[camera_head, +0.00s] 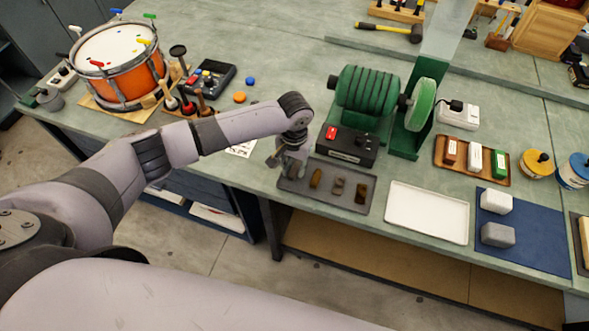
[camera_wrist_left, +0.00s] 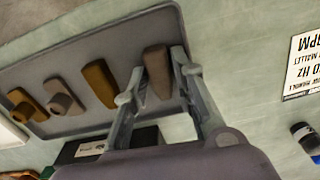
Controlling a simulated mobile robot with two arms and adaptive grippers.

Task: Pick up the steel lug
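A dark grey tray (camera_head: 333,202) lies at the bench's front edge, and also fills the upper left of the left wrist view (camera_wrist_left: 75,48). It holds several lugs. My left gripper (camera_head: 284,161) is low over the tray's left end. In the left wrist view its fingers (camera_wrist_left: 159,68) are apart on either side of a dark brownish lug (camera_wrist_left: 157,71); I cannot tell whether they touch it. A brass-coloured lug (camera_wrist_left: 100,83) lies beside it, then two stepped brown lugs (camera_wrist_left: 64,95). Under this lighting I cannot tell which lug is steel. My right gripper is not in view.
A black control box (camera_head: 346,146) and a green grinder (camera_head: 368,92) stand just behind the tray. A white tray (camera_head: 427,212) and a blue mat (camera_head: 525,232) with two blocks lie to the right. A drum (camera_head: 118,65) and mallets stand at the left.

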